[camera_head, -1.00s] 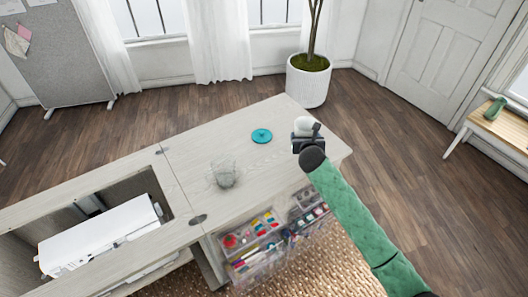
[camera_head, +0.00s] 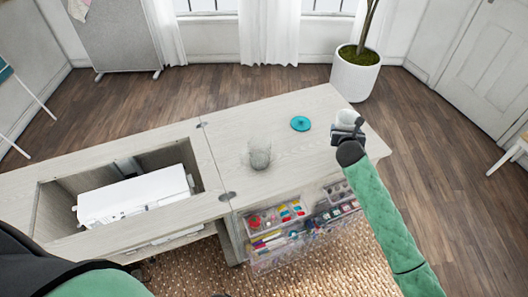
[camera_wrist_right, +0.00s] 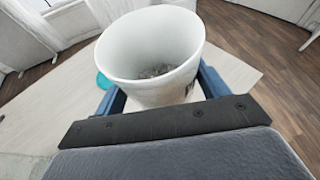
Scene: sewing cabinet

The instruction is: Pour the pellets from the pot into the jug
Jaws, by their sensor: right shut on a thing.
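The white pot (camera_head: 346,117) is held upright by my right gripper (camera_head: 345,131), over or beside the right end of the cabinet top. In the right wrist view the pot (camera_wrist_right: 140,75) sits between the blue fingers, with small greyish pellets (camera_wrist_right: 156,71) low inside it. The clear jug (camera_head: 260,158) stands on the cabinet top, left of and apart from the pot. Its see-through wall makes its inside hard to read. My left gripper does not show; only dark and green parts of my own body fill the lower left corner.
A flat teal disc (camera_head: 300,124) lies on the cabinet top (camera_head: 290,152) between jug and pot, farther back. A white machine (camera_head: 135,195) sits in the recess at left. Clear bins (camera_head: 280,218) of sewing supplies hang below the front edge. A potted plant (camera_head: 355,75) stands behind.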

